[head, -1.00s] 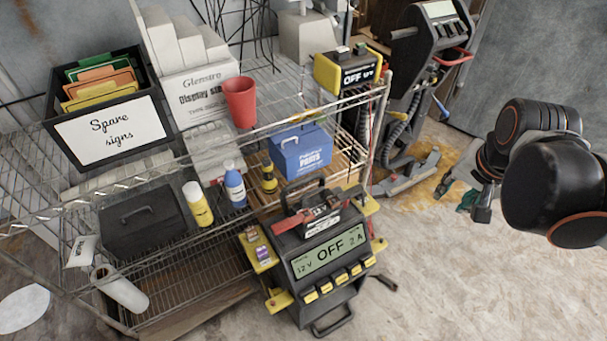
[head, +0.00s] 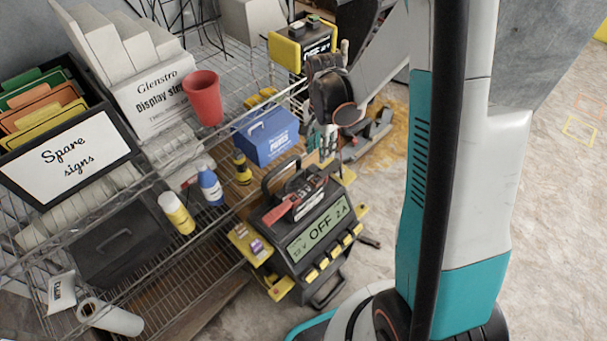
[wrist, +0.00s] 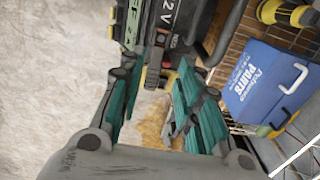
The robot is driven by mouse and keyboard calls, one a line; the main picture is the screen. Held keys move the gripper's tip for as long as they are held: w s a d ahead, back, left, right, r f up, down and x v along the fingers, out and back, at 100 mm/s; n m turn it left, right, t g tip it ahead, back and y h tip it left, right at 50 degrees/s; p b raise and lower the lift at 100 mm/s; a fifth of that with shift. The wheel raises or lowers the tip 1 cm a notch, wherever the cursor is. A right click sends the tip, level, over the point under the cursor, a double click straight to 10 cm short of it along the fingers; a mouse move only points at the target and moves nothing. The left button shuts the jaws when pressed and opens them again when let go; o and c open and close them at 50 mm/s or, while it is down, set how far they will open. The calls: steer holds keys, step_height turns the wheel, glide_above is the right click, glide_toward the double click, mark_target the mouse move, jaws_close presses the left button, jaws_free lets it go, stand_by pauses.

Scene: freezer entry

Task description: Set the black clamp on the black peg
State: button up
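The charger (head: 318,238) stands on the floor by the shelf, its display reading OFF. A red clamp (head: 296,200) lies across its top. A small dark elongated piece (head: 369,242) shows at the charger's right side; I cannot tell whether it is the black clamp. I cannot make out the black peg for certain. My gripper (head: 326,142) is behind the charger, near the shelf's right end, partly hidden. In the wrist view its teal fingers (wrist: 158,95) are spread apart. A narrow dark part (wrist: 155,65) shows between them, apparently not gripped; I cannot tell what it is.
The wire shelf on the left holds a blue parts box (head: 266,136), a red cup (head: 203,98), bottles and a sign bin (head: 70,165). A yellow-and-black unit (head: 300,45) sits at its far end.

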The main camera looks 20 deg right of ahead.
steer(key=b, duration=0.3)
glide_above(318, 176)
steer(key=f, duration=0.8)
steer(key=shift+s+a+f, duration=0.2)
steer(key=shift+s+f, duration=0.1)
steer(key=shift+s, duration=0.05)
step_height(318, 176, down, 5)
steer(key=b, duration=0.3)
steer(key=shift+w, duration=0.1)
steer(key=shift+r, duration=0.1)
steer(key=shift+c, duration=0.3)
jaws_close()
